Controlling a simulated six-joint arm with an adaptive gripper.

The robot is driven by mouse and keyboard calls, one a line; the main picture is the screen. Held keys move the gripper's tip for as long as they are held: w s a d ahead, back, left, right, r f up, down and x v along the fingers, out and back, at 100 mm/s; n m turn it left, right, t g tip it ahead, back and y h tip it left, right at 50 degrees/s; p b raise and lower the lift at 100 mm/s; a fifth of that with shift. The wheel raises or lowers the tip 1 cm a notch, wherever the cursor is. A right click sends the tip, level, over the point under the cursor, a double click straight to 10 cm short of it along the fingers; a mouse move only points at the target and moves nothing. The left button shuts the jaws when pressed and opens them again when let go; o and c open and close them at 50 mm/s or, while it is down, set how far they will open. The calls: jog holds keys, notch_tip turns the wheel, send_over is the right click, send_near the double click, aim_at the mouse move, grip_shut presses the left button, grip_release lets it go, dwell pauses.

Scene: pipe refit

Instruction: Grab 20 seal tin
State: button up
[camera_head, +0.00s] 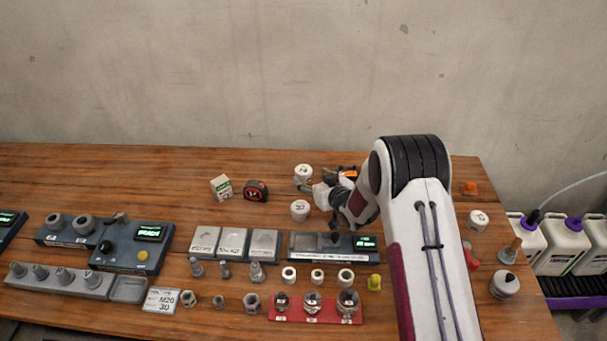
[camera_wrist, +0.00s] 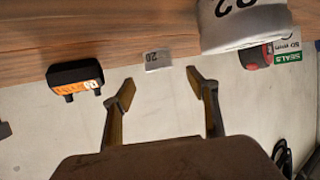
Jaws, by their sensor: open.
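The small white tin marked 20 (camera_wrist: 157,60) stands on the table in the wrist view, beyond and between my spread fingertips. I take it for the rear white tin (camera_head: 303,171) in the head view. My gripper (camera_wrist: 160,85) is open and empty; in the head view (camera_head: 305,186) it is low over the table, just in front of that tin. Another white tin, whose number looks like 32 (camera_head: 300,210), stands nearer the front. It looms large and close at the top right of the wrist view (camera_wrist: 243,28).
A black-and-orange device (camera_wrist: 75,78) stands beside the 20 tin, partly behind my arm in the head view. A tape measure (camera_head: 256,190) and a seals box (camera_head: 221,187) stand to the left. Grey blocks (camera_head: 234,242) and fittings crowd the front. The wall (camera_head: 250,70) is behind.

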aim_at(305, 171)
jog(key=shift+w+a+f, duration=0.2)
jog(key=shift+w+a, duration=0.05)
jog(key=shift+w, duration=0.25)
jog(key=shift+x, duration=2.55)
jog(key=shift+w, duration=0.1)
jog(key=c, duration=1.2)
